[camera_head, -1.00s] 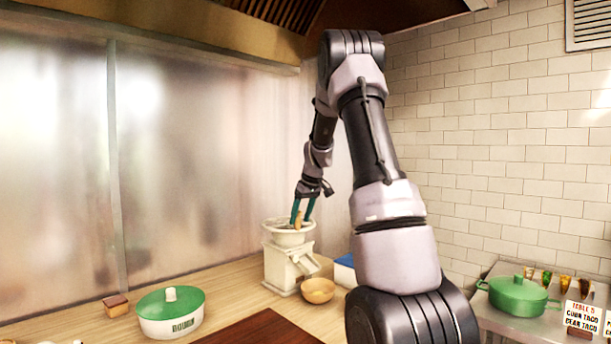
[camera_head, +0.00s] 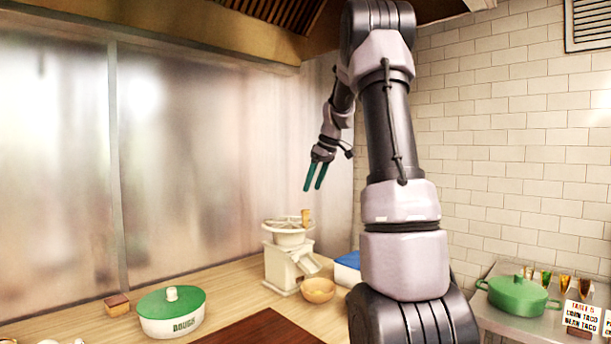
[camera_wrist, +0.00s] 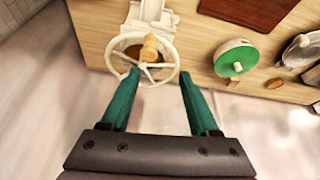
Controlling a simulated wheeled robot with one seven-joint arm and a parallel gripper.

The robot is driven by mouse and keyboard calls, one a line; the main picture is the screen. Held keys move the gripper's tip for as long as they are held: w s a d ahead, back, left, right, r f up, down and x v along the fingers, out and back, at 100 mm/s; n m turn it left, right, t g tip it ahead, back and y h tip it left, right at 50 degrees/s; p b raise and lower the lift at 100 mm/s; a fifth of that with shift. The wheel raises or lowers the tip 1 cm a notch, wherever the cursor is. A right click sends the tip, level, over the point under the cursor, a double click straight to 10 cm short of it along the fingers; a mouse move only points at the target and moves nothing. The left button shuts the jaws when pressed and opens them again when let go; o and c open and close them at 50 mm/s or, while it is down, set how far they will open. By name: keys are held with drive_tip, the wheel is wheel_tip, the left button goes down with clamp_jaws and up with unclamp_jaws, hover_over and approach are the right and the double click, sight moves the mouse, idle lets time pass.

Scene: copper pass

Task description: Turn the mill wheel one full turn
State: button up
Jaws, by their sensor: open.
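The mill (camera_head: 288,268) is a cream-white body standing on the wooden counter, with a chute at its front. Its spoked wheel (camera_head: 287,229) lies flat on top, and a wooden handle (camera_head: 305,216) stands up from the right side of the rim. In the wrist view the wheel (camera_wrist: 158,74) and its handle (camera_wrist: 149,47) show beyond my fingers. My gripper (camera_head: 314,188) is open and empty, above the wheel and apart from it. Its green fingers (camera_wrist: 155,97) point down toward the wheel. A wooden bowl (camera_head: 318,290) stands at the mill's chute.
A white dough pot with a green lid (camera_head: 171,312) and a small wooden block (camera_head: 117,304) stand at left on the counter. A brown board (camera_head: 262,329) lies in front. A green pot (camera_head: 517,295) is on the right-hand counter.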

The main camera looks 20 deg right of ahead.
drive_tip(key=s+a+r+m, duration=0.2)
drive_tip(key=s+a+r, duration=0.1)
drive_tip(key=s+a, duration=0.2)
drive_tip(key=shift+s+a+r+t, duration=0.2)
drive_tip(key=shift+s+a+t, duration=0.1)
drive_tip(key=shift+s, duration=0.4)
